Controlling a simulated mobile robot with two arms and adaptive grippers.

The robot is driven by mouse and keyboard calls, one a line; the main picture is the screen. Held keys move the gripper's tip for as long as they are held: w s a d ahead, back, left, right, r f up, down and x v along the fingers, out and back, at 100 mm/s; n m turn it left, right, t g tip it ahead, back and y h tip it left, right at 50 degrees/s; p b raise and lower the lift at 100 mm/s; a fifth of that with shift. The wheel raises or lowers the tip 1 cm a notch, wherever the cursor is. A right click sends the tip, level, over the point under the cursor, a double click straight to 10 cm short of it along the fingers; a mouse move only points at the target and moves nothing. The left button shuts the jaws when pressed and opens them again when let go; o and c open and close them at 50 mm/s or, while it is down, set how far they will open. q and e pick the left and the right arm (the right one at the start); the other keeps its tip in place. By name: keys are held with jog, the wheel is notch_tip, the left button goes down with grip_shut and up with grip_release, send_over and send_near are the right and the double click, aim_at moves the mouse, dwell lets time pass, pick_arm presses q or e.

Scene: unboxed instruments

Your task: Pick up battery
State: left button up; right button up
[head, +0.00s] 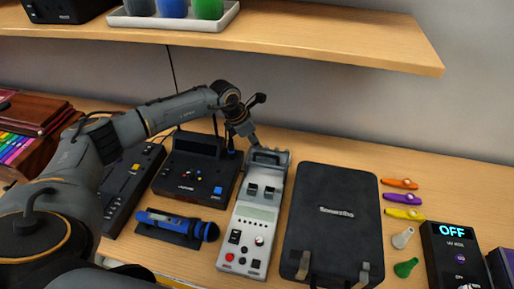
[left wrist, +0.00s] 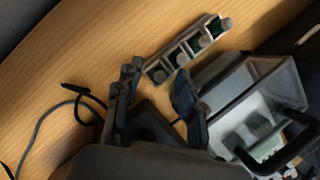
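Batteries (left wrist: 205,40) with green bodies and pale ends sit in a row in a narrow grey holder (left wrist: 160,66) in the left wrist view. I cannot make out the batteries in the head view. My left gripper (left wrist: 157,84) has its two dark fingers spread, with nothing between them. The holder lies just beyond the fingertips, apart from them as far as I can see. In the head view my left gripper (head: 253,138) is above the back end of a grey handled instrument (head: 248,229). My right gripper is not in view.
The handled instrument (left wrist: 250,92) is close to the right finger. A black console (head: 196,170), blue microphone (head: 176,222) and black case (head: 333,220) crowd the wooden table. A shelf (head: 290,38) hangs above the back. A cable (left wrist: 45,125) runs left of the gripper.

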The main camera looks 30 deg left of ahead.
pick_arm(q)
jog(key=shift+c, duration=0.2)
grip_shut()
